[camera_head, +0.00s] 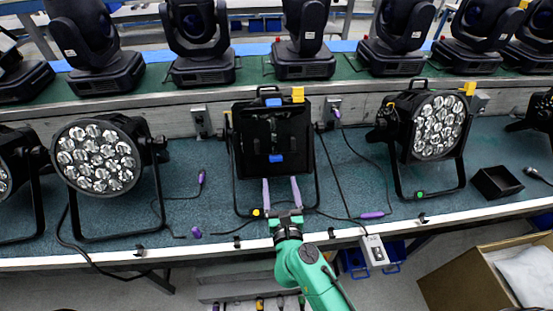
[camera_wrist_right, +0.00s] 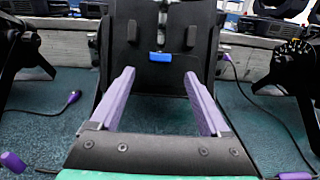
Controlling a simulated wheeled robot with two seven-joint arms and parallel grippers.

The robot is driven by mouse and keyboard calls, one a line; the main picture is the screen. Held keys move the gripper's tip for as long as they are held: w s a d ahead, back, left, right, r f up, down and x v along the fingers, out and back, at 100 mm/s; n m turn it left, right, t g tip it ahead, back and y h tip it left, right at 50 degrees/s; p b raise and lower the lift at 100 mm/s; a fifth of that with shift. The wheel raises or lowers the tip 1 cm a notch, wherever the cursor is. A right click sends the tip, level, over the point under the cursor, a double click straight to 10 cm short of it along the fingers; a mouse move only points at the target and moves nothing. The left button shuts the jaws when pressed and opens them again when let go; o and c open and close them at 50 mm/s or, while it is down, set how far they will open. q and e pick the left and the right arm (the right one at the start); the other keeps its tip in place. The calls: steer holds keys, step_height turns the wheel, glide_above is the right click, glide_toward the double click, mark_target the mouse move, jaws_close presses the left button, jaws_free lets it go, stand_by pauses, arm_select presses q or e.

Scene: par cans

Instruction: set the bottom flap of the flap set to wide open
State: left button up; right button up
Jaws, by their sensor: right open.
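The flap set (camera_head: 243,130) is a square black unit on the middle lamp of the bench, facing me. A blue tab (camera_head: 276,158) marks its lower part, and another blue tab (camera_head: 273,101) is at its top. The bottom flap (camera_head: 262,168) is dark and hard to separate from the panels behind it. The lower blue tab also shows in the right wrist view (camera_wrist_right: 161,57). My right gripper (camera_head: 281,180) is open and empty, its purple fingers just below the lower tab, one to each side of it. Whether they touch the flap is unclear. My left gripper is out of view.
A par can (camera_head: 97,160) stands at left and another (camera_head: 437,128) at right. A small black box (camera_head: 496,182) is at the right. Cables lie on the blue-green bench top (camera_head: 205,225). Moving heads stand on the bench behind. A cardboard box (camera_head: 465,282) is below at right.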

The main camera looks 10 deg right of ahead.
mark_target(276, 160)
steer(key=w, duration=0.8)
steer(key=shift+w+p, duration=0.2)
steer(key=shift+p, duration=0.2)
steer(key=shift+c, duration=0.3)
jaws_close()
steer(key=s+t+b, duration=0.1)
steer(key=t+b, duration=0.1)
steer(key=b, duration=0.8)
steer(key=s+f+t+b, duration=0.1)
steer(key=t+b, duration=0.1)
steer(key=b, duration=0.8)
steer(key=s+f+t+b, duration=0.1)
steer(key=t+b, duration=0.2)
steer(key=b, duration=0.7)
steer(key=shift+s, duration=0.15)
